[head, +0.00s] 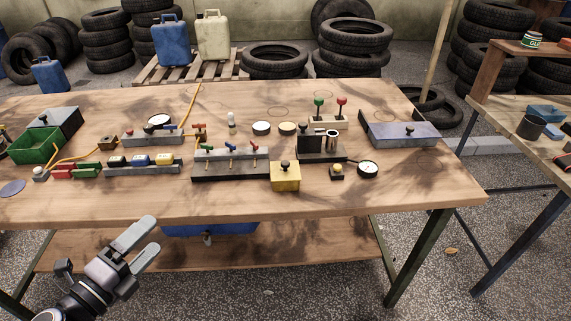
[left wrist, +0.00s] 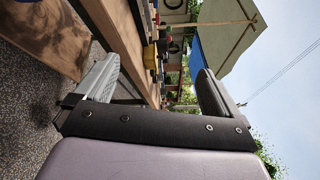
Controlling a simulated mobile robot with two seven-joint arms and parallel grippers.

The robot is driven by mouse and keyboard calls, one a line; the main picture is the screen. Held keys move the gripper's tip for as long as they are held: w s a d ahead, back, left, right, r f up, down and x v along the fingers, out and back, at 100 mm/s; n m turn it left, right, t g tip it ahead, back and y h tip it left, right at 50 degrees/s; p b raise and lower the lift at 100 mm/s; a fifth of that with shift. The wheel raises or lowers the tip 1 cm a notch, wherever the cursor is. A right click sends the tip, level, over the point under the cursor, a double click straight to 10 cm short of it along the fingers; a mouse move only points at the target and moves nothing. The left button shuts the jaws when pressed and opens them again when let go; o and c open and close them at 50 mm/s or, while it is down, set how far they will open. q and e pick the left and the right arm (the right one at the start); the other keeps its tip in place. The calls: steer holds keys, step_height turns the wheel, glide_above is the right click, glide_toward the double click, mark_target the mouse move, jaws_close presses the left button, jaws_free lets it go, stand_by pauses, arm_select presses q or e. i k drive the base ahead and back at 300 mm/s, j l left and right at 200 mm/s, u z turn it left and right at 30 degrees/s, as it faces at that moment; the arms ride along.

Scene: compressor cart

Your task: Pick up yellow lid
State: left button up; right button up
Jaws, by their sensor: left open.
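A small yellow box with a black knob on its top, the yellow lid (head: 285,166), stands near the front edge of the workbench, right of centre. I cannot make out the seam between lid and box. A yellow patch that looks like it shows small in the left wrist view (left wrist: 150,55). A flat yellowish disc (head: 287,127) lies farther back. My left gripper (head: 149,238) is open and empty, in front of the bench's front edge, well left of the yellow lid. It also shows open in the left wrist view (left wrist: 157,78). My right gripper is not in view.
A grey block with coloured levers (head: 231,176) stands left of the yellow box. A black-knobbed button box (head: 337,174) and a gauge (head: 368,169) are to its right. A black stand with a metal cup (head: 320,155) is behind. The front bench strip (head: 200,207) is clear.

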mark_target(284, 170)
steer(key=i+l+z, duration=0.1)
steer(key=i+l, duration=0.2)
steer(key=l, duration=0.2)
steer(key=i+l+z, duration=0.1)
steer(key=i+l, duration=0.15)
steer(key=l, duration=0.2)
